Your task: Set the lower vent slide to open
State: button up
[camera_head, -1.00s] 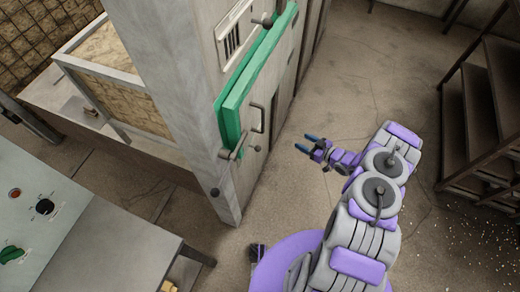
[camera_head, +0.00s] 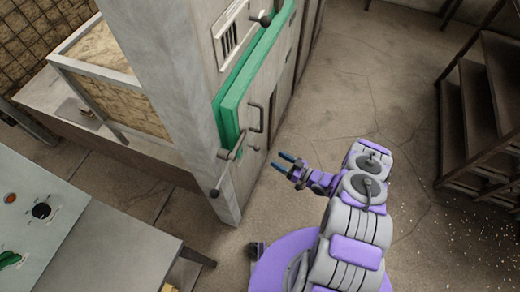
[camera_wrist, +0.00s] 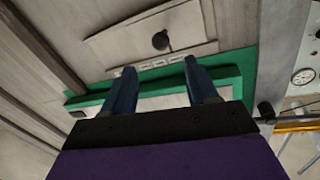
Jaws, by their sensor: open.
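In the wrist view a pale vent plate (camera_wrist: 125,45) carries a dark round knob (camera_wrist: 160,40) and a short row of slots (camera_wrist: 150,65), partly cut off by the green edge. I cannot tell whether this is the lower vent, or its slide position. In the head view, another slotted vent plate (camera_head: 229,40) sits above the green door; no lower vent is clear there. My gripper (camera_head: 280,160) is open and empty, just right of the cabinet's door side and apart from it. In the wrist view its two dark blue fingers (camera_wrist: 158,72) point toward the plate.
A control bench (camera_head: 60,225) stands at lower left, and dark shelves (camera_head: 485,120) at right. The floor (camera_head: 375,90) between is clear.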

jog(key=b+x, duration=0.2)
jog(key=x, duration=0.8)
jog(key=shift+w+a, duration=0.15)
jog(key=shift+a, duration=0.1)
jog(key=shift+c, duration=0.2)
grip_shut()
